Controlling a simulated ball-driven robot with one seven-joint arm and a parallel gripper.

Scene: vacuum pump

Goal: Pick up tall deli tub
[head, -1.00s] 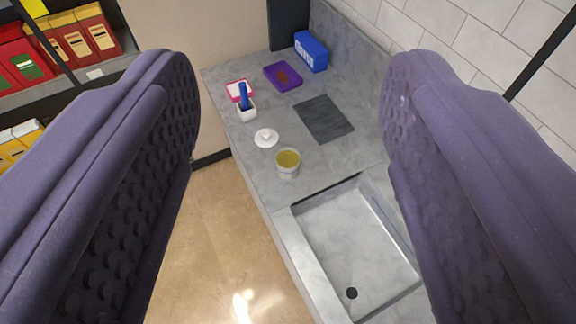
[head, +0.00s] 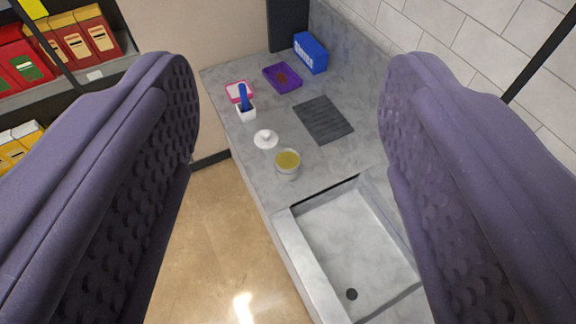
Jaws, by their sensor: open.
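The tall deli tub (head: 287,170) looks like a pale, see-through round cup with yellow-brown contents at its top. My gripper (head: 290,110) is open and empty. Its two purple padded fingers fill the left and right sides of the view. The tub shows in the gap between them, well beyond the fingertips and touching neither. Nothing hides the tub.
Around the tub on the counter (head: 222,78) are a white lid-like piece (head: 265,139), a white holder (head: 246,114) with a blue item, a dark mat (head: 323,119), a purple tray (head: 282,77) and a blue box (head: 310,53). Shelves stand left.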

